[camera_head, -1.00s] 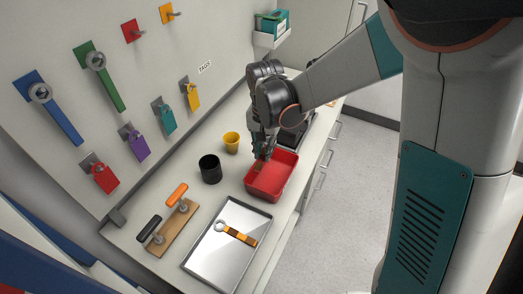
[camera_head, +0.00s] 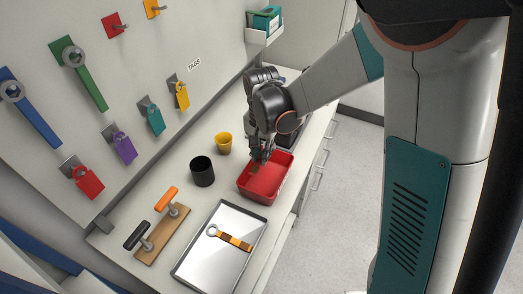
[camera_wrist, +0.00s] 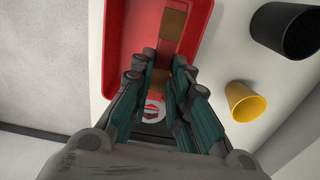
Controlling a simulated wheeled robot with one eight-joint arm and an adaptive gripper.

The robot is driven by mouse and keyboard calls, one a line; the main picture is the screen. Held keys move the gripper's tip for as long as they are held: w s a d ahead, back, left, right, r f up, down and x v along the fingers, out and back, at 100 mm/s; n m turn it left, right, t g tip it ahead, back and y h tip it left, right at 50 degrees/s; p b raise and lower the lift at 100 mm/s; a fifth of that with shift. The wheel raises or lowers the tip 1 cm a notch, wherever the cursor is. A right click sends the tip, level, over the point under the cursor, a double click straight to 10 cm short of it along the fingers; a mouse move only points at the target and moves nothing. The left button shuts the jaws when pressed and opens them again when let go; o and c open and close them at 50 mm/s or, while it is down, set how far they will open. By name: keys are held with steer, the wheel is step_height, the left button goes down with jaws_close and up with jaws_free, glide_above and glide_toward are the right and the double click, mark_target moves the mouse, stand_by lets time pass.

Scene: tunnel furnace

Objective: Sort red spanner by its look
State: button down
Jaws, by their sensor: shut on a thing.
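My gripper (camera_head: 262,153) is over the red bin (camera_head: 281,185) on the bench. In the wrist view my gripper (camera_wrist: 162,85) is shut on a red spanner (camera_wrist: 174,50), with brown bands on its handle and a pale ring head close to the fingers. The spanner lies over the red bin (camera_wrist: 117,50) in that view; whether it touches the bin I cannot tell. In the head view the fingers and bin mostly hide it. On the wall, a red plate with a hook (camera_head: 116,26) is empty. A green spanner (camera_head: 82,75) and a blue spanner (camera_head: 30,107) hang there.
A metal tray (camera_head: 205,262) holds an orange spanner (camera_head: 234,240) with dark bands. A black cup (camera_head: 202,172) and a yellow cup (camera_head: 224,143) stand beside the bin. A wooden block with two handles (camera_head: 162,235) and coloured tags, including a red tag (camera_head: 88,183), are to the left.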

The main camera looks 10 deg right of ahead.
steer(key=shift+f+b, duration=3.75)
steer(key=shift+f, duration=1.3)
steer(key=c, duration=1.4)
jaws_free()
steer(key=shift+c, duration=0.2)
steer(key=o, duration=0.5)
steer(key=shift+r, duration=0.2)
steer(key=shift+r+p, duration=2.9)
steer(key=shift+r, duration=1.45)
